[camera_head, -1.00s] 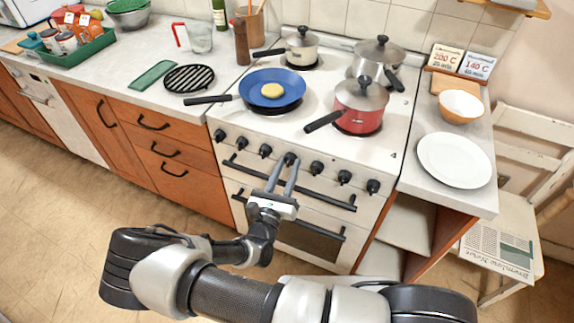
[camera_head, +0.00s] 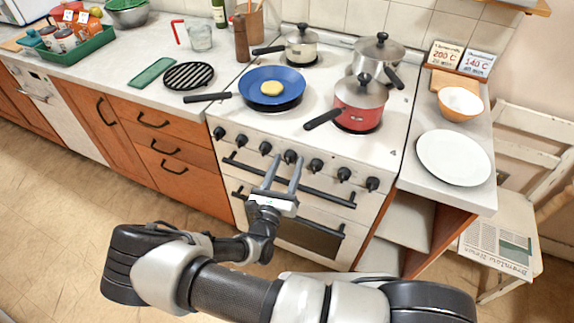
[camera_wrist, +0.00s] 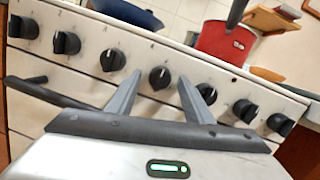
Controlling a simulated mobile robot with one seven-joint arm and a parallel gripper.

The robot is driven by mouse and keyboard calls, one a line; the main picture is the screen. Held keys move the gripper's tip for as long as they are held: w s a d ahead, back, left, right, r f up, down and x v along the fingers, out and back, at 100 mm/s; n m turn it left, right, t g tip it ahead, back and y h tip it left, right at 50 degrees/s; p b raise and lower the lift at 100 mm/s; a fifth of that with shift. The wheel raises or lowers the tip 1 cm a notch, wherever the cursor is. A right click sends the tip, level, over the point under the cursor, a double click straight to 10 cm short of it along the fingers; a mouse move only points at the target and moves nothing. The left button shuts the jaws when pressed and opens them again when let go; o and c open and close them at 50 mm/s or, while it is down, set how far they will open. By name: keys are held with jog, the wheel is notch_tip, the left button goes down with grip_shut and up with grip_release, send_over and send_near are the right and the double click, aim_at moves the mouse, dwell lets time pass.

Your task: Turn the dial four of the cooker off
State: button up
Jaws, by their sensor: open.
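The cooker (camera_head: 345,202) has a row of several black dials on its white front panel. Dial four (camera_head: 290,157), fourth from the left, is near the middle of the row; it also shows in the wrist view (camera_wrist: 159,77). There its light mark points roughly up, like those on its neighbours. My gripper (camera_head: 286,161) is open and empty, in front of dial four. In the wrist view its two fingertips (camera_wrist: 160,80) stand to the left and right of this dial, with visible gaps and no clear contact.
Dial three (camera_wrist: 112,60) and dial five (camera_wrist: 206,93) lie close outside the fingers. A black oven handle (camera_head: 290,184) runs just below the dials. A red pot (camera_head: 357,118) and a blue pan (camera_head: 255,98) stand on the hob, their handles towards the front and left.

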jog(key=shift+s, duration=0.1)
jog(key=v, duration=1.7)
jog(key=shift+b, duration=0.4)
jog(key=shift+s, duration=0.1)
